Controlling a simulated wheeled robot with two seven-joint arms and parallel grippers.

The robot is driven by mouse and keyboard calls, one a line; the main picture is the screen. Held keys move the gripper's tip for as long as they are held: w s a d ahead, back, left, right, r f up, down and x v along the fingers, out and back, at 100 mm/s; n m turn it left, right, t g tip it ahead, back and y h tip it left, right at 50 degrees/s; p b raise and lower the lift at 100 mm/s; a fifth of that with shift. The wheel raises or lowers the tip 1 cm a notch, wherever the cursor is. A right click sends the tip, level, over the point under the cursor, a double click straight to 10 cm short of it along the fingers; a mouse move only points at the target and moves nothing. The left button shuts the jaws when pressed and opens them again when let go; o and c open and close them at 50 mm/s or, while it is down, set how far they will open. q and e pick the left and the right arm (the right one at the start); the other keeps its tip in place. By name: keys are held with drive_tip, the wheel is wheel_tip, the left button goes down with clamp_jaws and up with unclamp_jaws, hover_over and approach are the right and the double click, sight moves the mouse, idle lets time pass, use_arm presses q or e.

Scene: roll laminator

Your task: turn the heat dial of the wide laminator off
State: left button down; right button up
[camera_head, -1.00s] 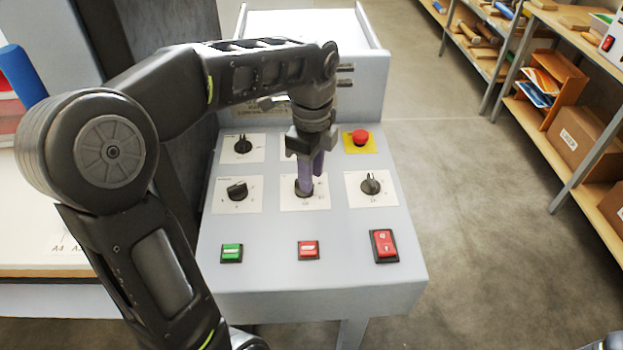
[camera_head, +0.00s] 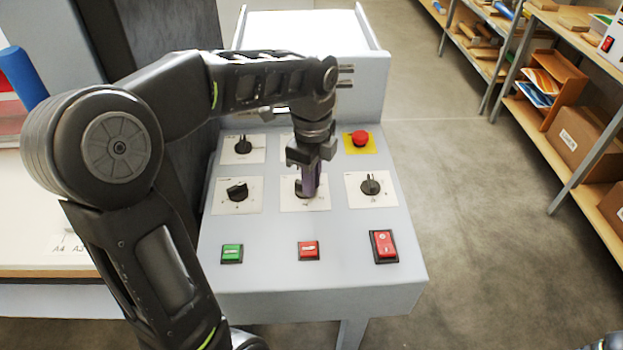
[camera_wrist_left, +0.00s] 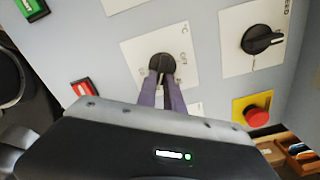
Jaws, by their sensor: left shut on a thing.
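The laminator's grey control panel (camera_head: 280,275) holds several dials, buttons and a switch. My left gripper (camera_head: 307,194) points down at the middle dial (camera_head: 298,190) of the front row. Its purple fingers are shut on that dial's black knob and hide part of it in the head view. The left wrist view shows the same dial (camera_wrist_left: 161,64) on its white label plate, with the fingertips (camera_wrist_left: 162,80) at either side of its grip. The plate's markings include "OFF" and "°C". The knob's exact setting is hard to read.
Beside the held dial are a left dial (camera_head: 237,190) and a right dial (camera_head: 370,185). A red emergency button (camera_head: 360,138) is behind. A green button (camera_head: 231,253), a red button (camera_head: 308,250) and a red rocker switch (camera_head: 384,245) line the front. Shelves (camera_head: 580,130) stand right, beyond clear floor.

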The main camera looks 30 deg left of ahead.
use_arm(q)
drive_tip(key=shift+n, duration=0.4)
drive_tip(key=n, duration=0.5)
drive_tip(key=shift+w+a, duration=0.15)
drive_tip(key=shift+w, duration=0.25)
drive_tip(key=n, duration=0.6)
drive_tip(key=shift+w+a+b, duration=0.3)
drive_tip(key=shift+a+b, duration=0.05)
drive_tip(key=n, duration=0.3)
drive_tip(key=a+n, duration=0.1)
drive_tip(key=n, duration=0.2)
drive_tip(key=shift+n, duration=0.3)
drive_tip(key=n, duration=0.5)
drive_tip(key=shift+s+a+n+b, duration=0.1)
drive_tip(key=shift+a+n+b, duration=0.2)
drive_tip(key=shift+b, duration=0.1)
drive_tip(key=c, duration=1.5)
unclamp_jaws()
drive_tip(key=shift+o, duration=0.2)
